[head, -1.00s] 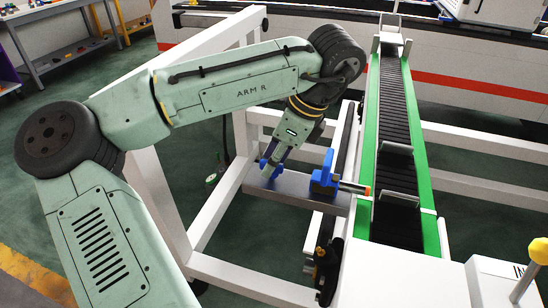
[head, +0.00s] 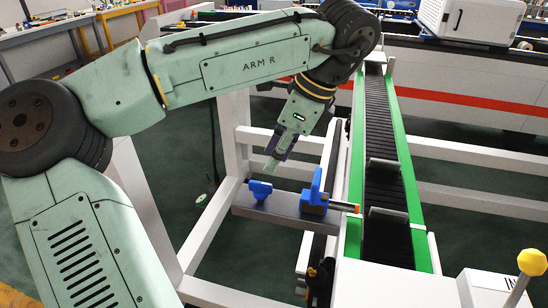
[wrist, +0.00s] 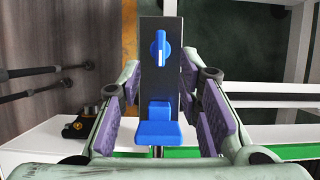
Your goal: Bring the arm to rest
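My gripper (head: 275,158) hangs below the forearm of my arm (head: 250,68), which is bent over the rack. In the wrist view its purple-padded fingers (wrist: 162,100) stand wide apart with nothing held between them. A small blue knob (head: 260,190) and a taller blue clamp (head: 314,198) sit on a grey plate (head: 282,208) below the gripper. The fingertips are above the knob and apart from it. The wrist view shows the knob (wrist: 160,48) and the clamp (wrist: 158,128) in line on the dark plate (wrist: 161,84).
A green-edged conveyor (head: 409,180) with a dark belt runs along the right of the plate. White frame beams (head: 206,228) surround it. A yellow-knobbed lever (head: 531,262) stands at the lower right. A table with small parts (head: 60,38) is at the back left.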

